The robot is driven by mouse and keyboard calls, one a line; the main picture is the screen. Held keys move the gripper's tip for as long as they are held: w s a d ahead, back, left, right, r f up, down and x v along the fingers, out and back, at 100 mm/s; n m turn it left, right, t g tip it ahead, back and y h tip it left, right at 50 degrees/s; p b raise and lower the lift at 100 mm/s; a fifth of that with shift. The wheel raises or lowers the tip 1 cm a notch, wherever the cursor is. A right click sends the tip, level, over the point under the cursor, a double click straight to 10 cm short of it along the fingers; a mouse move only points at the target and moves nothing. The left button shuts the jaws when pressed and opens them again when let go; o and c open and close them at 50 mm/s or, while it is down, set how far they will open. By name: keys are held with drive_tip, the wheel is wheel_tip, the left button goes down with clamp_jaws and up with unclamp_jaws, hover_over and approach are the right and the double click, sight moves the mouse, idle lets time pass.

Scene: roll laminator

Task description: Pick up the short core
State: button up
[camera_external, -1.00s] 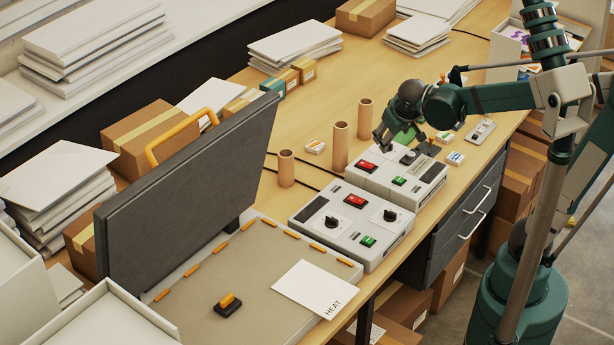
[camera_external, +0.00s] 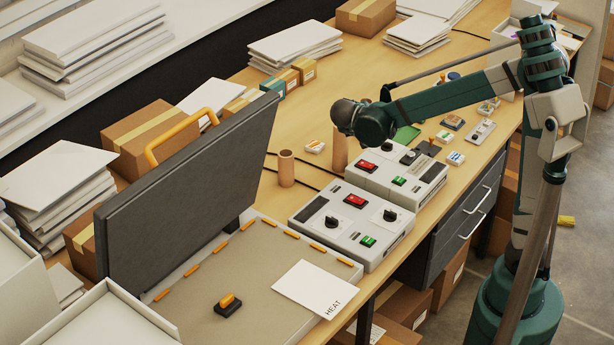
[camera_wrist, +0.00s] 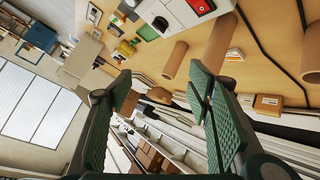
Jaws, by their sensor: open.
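Cardboard cores stand upright on the bench. The shortest core (camera_external: 286,168) is at the left, clear of my arm in the external view. The taller middle core (camera_external: 340,155) has its top hidden behind my wrist; the third core is hidden there. The wrist view shows the short core (camera_wrist: 311,58) cut off at the right edge, the tall core (camera_wrist: 213,50) and the third core (camera_wrist: 175,60). My gripper (camera_wrist: 163,88) is open, its green pads apart with nothing held between them. In the external view its fingers are hidden behind the wrist.
Two control boxes (camera_external: 352,228) (camera_external: 425,183) stand in front of the cores. The raised press lid (camera_external: 185,195) is left of the short core. A small carton (camera_external: 315,147) and black cables lie between the short and middle cores.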

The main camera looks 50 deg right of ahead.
sight(336, 140)
drive_tip(key=w+f+m+g+h+b, duration=0.1)
drive_tip(key=w+f+m+h+b, duration=0.1)
drive_tip(key=w+f+m, duration=0.1)
drive_tip(key=w+f+m+g+h+b, duration=0.1)
drive_tip(key=w+f+m+h+b, duration=0.1)
drive_tip(key=w+f, duration=0.3)
drive_tip(key=w+a+f+m+g+h+b, duration=0.1)
drive_tip(key=w+f+m+h+b, duration=0.2)
drive_tip(key=w+f+m, duration=0.1)
drive_tip(key=shift+w+f, duration=0.55)
drive_tip(key=shift+w, duration=0.1)
drive_tip(key=shift+w+a+f+m+g+h+b, duration=0.15)
drive_tip(key=shift+a+f+m+g+h+b, duration=0.15)
drive_tip(key=shift+f+m+h, duration=0.25)
drive_tip(key=shift+d, duration=1.2)
drive_tip(key=shift+d, duration=0.1)
drive_tip(key=shift+d+f+b, duration=0.15)
drive_tip(key=shift+d+b, duration=0.8)
drive_tip(key=shift+d, duration=1.6)
